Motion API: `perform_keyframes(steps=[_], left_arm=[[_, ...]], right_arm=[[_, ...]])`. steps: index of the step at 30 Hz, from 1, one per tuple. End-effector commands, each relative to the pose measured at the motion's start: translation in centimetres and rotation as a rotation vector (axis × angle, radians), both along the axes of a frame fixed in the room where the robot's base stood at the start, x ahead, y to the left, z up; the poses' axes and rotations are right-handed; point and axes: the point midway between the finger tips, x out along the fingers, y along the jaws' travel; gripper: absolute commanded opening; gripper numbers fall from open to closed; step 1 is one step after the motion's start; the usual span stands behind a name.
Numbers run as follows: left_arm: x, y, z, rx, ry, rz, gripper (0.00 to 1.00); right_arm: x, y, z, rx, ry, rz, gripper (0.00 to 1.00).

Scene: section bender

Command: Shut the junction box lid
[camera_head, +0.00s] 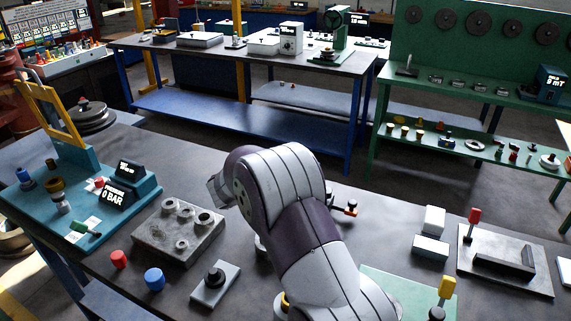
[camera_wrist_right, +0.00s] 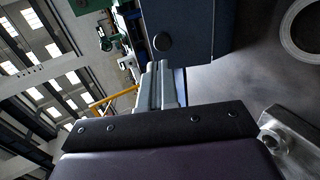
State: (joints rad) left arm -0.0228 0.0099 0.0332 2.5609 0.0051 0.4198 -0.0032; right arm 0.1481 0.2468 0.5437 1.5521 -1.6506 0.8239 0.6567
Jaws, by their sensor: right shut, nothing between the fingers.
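My right arm covers the middle of the bench in the head view, and its gripper is hidden behind it there. In the right wrist view my right gripper (camera_wrist_right: 160,68) shows as two pale fingers close together, shut and empty. A dark blue-grey panel (camera_wrist_right: 205,30) with a round black knob (camera_wrist_right: 162,42) stands just beside the fingertips. It may be the junction box lid, but I cannot tell, nor whether the fingers touch it. No junction box is clearly recognisable in the head view; my arm may hide it. My left gripper is not in view.
A grey block with several round fittings (camera_head: 154,238) lies left of my arm, near a red cap (camera_head: 119,259), a blue cap (camera_head: 154,279) and a black-knobbed plate (camera_head: 204,293). A teal gauge stand (camera_head: 142,187) is far left. White blocks (camera_head: 430,247) and a lever plate (camera_head: 535,283) lie right.

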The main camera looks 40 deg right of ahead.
Motion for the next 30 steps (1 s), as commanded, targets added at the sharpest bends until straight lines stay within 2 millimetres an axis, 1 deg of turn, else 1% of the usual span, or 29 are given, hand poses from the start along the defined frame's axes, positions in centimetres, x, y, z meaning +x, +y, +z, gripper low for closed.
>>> perform_keyframes(steps=[1, 6, 9, 12, 18, 26, 30], left_arm=[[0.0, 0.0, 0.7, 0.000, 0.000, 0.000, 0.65], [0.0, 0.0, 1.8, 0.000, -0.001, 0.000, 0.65], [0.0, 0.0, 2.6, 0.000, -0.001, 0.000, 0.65], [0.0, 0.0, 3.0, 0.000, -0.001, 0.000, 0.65], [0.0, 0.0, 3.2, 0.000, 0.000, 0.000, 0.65], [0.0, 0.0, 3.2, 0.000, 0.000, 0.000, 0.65], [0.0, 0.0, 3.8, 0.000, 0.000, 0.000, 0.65]], right_arm=[[0.4, -0.9, -0.2, 0.001, 0.003, -0.002, 0.00], [1.9, -3.8, -1.8, 0.002, 0.005, -0.002, 0.00], [2.6, -5.1, -2.5, 0.003, 0.003, -0.001, 0.00], [3.2, -6.1, -3.1, 0.003, 0.001, 0.000, 0.00], [3.6, -6.9, -3.7, 0.002, 0.001, 0.001, 0.00], [3.6, -6.9, -3.8, 0.002, 0.001, 0.001, 0.00], [3.7, -7.0, -3.5, 0.017, 0.008, 0.001, 0.00]])
